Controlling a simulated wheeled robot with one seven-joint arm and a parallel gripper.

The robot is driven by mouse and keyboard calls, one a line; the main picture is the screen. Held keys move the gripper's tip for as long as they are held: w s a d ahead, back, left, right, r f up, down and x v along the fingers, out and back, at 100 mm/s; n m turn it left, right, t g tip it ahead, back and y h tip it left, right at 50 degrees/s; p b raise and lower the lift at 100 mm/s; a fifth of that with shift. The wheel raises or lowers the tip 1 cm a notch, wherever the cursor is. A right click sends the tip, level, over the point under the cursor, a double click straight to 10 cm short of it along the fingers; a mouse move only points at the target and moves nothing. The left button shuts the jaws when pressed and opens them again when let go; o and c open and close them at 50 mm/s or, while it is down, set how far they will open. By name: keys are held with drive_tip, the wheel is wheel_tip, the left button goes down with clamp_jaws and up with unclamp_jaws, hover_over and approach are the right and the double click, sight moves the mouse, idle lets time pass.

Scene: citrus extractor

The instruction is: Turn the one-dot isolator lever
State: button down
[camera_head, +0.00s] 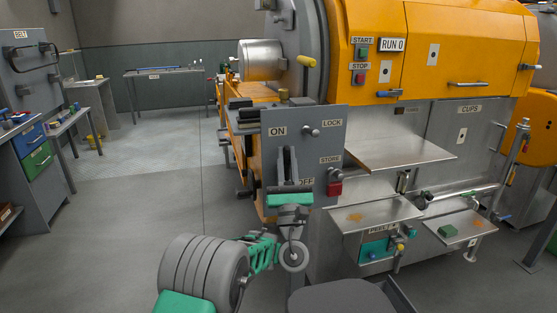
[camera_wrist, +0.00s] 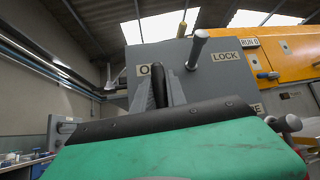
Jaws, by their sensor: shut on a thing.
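The isolator panel (camera_head: 333,148) is a grey upright plate marked ON at the top, OFF lower down, LOCK and STORE. The lever (camera_head: 290,162) is a dark upright bar between the ON and OFF marks. My gripper (camera_head: 290,185) is at the lower part of the panel, by OFF, and is shut on the lever. In the wrist view the grey fingers (camera_wrist: 163,92) stand on both sides of the dark lever (camera_wrist: 176,88), below the ON label, which is partly hidden. No dot mark can be made out on the lever.
A metal peg (camera_head: 311,131) sticks out by LOCK, and a red block (camera_head: 335,189) sits below STORE. The orange machine (camera_head: 440,45) with steel shelves (camera_head: 400,152) stands right of the panel. Open floor (camera_head: 130,180) lies to the left, with benches beyond.

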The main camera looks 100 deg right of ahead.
sight(287, 164)
idle(0.3)
drive_tip(key=c, duration=1.3)
unclamp_jaws()
drive_tip(key=shift+c, duration=0.2)
drive_tip(key=b+v, duration=0.5)
drive_tip(key=v, duration=0.2)
drive_tip(key=shift+f+b, duration=0.25)
drive_tip(key=shift+b, duration=0.15)
drive_tip(key=shift+a+f, duration=0.1)
drive_tip(key=shift+a, duration=0.15)
drive_tip(key=shift+w, duration=0.15)
